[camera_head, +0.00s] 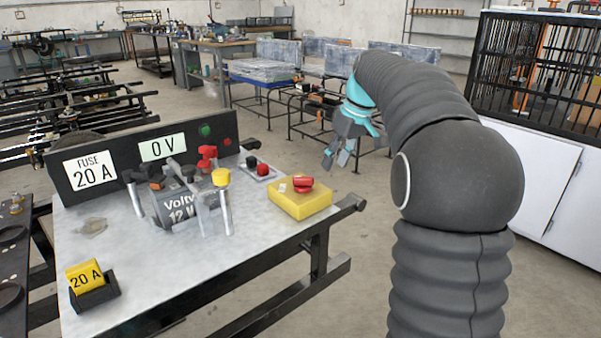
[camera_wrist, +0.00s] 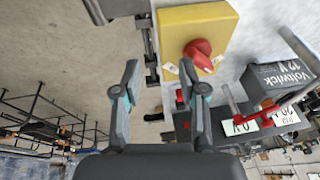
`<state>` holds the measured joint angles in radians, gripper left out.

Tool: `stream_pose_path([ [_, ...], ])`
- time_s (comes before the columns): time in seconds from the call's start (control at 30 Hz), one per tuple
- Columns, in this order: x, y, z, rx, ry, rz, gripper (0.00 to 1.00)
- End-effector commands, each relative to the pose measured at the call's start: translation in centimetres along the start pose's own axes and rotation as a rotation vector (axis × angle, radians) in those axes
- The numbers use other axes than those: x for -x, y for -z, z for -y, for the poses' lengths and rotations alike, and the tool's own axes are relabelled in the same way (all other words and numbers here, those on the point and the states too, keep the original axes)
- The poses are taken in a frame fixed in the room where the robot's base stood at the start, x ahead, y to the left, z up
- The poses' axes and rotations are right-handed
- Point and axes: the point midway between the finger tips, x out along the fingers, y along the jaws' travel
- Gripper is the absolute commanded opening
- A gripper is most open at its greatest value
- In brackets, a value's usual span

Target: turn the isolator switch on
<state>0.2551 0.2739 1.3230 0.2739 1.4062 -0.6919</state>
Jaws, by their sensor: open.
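The isolator switch is a yellow box (camera_head: 293,205) with a red rotary knob (camera_head: 303,184) on top, at the right end of the bench. In the wrist view the yellow box (camera_wrist: 173,20) and the red knob (camera_wrist: 200,52) are at the top, beyond my fingertips and to the right of centre. My gripper (camera_head: 338,157) is open and empty, in the air to the right of and behind the switch. In the wrist view its two fingers (camera_wrist: 159,66) are apart with nothing between them. The lettering by the knob is too small to read.
A battery (camera_head: 179,207) with upright posts stands left of the switch, by a panel (camera_head: 102,190) reading "FUSE 20 A" and "0 V". Red and black terminals (camera_head: 258,167) are behind the switch. A yellow 20 A fuse (camera_head: 85,276) is at the front left. The bench surface (camera_head: 205,262) in front is clear.

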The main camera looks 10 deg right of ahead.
Motion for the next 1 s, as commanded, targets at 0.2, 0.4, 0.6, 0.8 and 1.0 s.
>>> stream_pose_path([
  [0.2, 4.6, 3.6, 0.5, 0.363, 0.071, -0.045, 0.42],
  [0.4, 8.1, 3.5, 2.9, 0.656, 0.123, -0.066, 0.42],
  [0.6, 8.1, 2.7, 3.6, 0.795, 0.162, -0.053, 0.42],
  [0.8, 6.6, 2.7, 3.8, 0.814, 0.163, -0.055, 0.42],
  [1.0, 3.2, 2.6, 4.3, 0.812, 0.163, -0.054, 0.42],
])
